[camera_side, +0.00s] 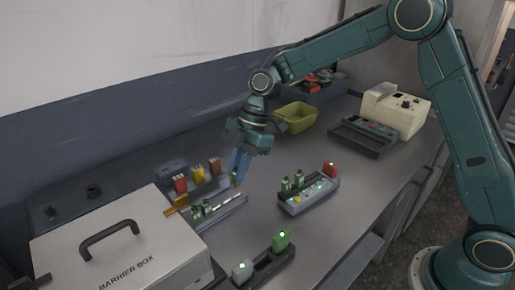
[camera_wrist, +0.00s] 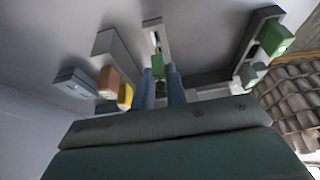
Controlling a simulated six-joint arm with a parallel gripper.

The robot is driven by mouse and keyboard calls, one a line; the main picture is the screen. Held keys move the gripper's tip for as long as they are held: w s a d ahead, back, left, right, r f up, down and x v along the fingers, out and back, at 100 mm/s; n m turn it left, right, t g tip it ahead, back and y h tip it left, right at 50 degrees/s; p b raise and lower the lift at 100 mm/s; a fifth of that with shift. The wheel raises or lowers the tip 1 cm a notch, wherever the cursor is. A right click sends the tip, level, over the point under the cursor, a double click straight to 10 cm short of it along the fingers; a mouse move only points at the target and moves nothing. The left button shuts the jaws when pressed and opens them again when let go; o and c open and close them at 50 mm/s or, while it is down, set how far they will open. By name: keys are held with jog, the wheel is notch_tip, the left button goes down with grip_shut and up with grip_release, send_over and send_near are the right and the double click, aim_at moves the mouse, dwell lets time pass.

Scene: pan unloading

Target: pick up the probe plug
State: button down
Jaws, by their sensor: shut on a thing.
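My gripper (camera_side: 237,180) points down over the middle of the bench, its two blue fingers close together. It is shut on a small green plug (camera_side: 235,176), which I take to be the probe plug, though no label shows. In the wrist view the green plug (camera_wrist: 158,66) sits between the fingertips (camera_wrist: 160,76). A grey rail (camera_side: 232,209) with more green plugs (camera_side: 200,208) lies just below and left of the fingers. I cannot tell whether the held plug touches the rail. The fingers hide part of it.
A pale barrier box (camera_side: 75,262) stands front left. A holder with red, orange and yellow plugs (camera_side: 198,174) is behind the rail. A lit panel (camera_side: 310,198) lies right, and a dark block with a green plug (camera_side: 281,241) in front. A yellow-green bin (camera_side: 296,118) and cream instrument (camera_side: 396,110) stand farther back.

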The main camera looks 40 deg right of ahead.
notch_tip(320, 180, up, 16)
dwell(0.5)
jog(key=shift+d+f, duration=0.1)
jog(key=shift+f, duration=0.05)
dwell(0.5)
